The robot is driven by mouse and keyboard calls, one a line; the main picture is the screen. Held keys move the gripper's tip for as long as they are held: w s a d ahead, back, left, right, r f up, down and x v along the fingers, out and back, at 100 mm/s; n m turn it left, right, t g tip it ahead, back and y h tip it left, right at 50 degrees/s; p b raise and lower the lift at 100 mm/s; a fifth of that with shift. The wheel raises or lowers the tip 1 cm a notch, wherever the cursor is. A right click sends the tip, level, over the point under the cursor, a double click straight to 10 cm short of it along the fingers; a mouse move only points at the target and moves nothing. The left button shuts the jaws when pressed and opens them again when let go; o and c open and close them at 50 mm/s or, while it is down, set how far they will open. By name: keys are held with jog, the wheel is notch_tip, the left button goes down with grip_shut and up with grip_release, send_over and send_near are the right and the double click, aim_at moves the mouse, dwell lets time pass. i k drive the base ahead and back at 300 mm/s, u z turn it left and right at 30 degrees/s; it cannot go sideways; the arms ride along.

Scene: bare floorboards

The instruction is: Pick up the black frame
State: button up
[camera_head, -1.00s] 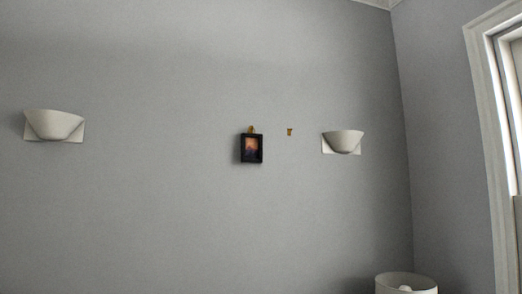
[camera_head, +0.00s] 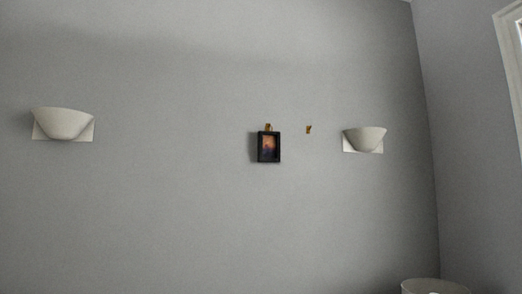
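The black frame (camera_head: 276,147) hangs on the grey wall, a little right of the middle of the head view. It is small and upright, with a dark picture that has an orange patch inside. A small gold hook (camera_head: 268,127) shows at its top edge. My gripper is not in view.
A second small gold hook (camera_head: 309,129) on the wall, right of the frame, is bare. White wall lamps stand out at left (camera_head: 63,124) and right (camera_head: 364,139). A white round shade (camera_head: 434,286) shows at the bottom right. A white window or door trim (camera_head: 509,40) is at the right edge.

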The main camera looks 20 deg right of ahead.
aim_at(269, 142)
jog(key=i, duration=0.35)
jog(key=u, duration=1.1)
jog(key=i, duration=0.5)
jog(key=z, duration=0.2)
